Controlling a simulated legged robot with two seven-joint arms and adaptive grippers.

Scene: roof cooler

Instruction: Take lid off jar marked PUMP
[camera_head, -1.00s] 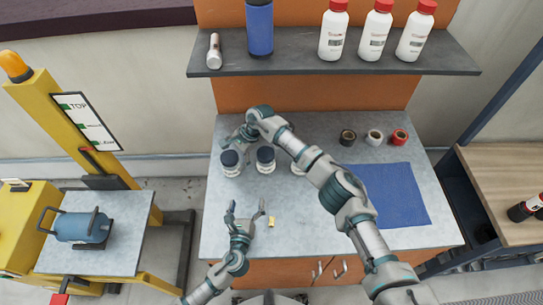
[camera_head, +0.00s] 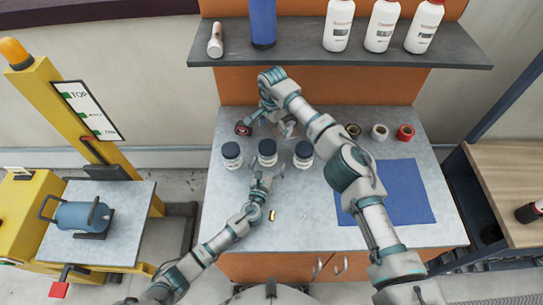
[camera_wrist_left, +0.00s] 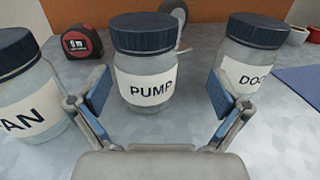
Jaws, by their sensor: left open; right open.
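The jar marked PUMP (camera_wrist_left: 149,90) stands upright with its dark ribbed lid (camera_wrist_left: 148,32) on. It is the middle of three jars in the head view (camera_head: 268,158). My left gripper (camera_head: 264,178) is open just in front of it. In the left wrist view its fingers (camera_wrist_left: 155,95) are spread to either side of the jar, with gaps showing. My right gripper (camera_head: 282,124) is open and empty behind the jars, pointing down from its bent arm; its fingertips are small and partly hard to make out.
A jar ending in "AN" (camera_wrist_left: 28,90) stands left, and one starting "DOC" (camera_wrist_left: 248,70) right. A red tape measure (camera_head: 243,128) lies behind. Tape rolls (camera_head: 380,131) and a blue mat (camera_head: 400,192) lie right. A small yellow piece (camera_head: 272,215) lies in front. A shelf (camera_head: 340,52) overhangs.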

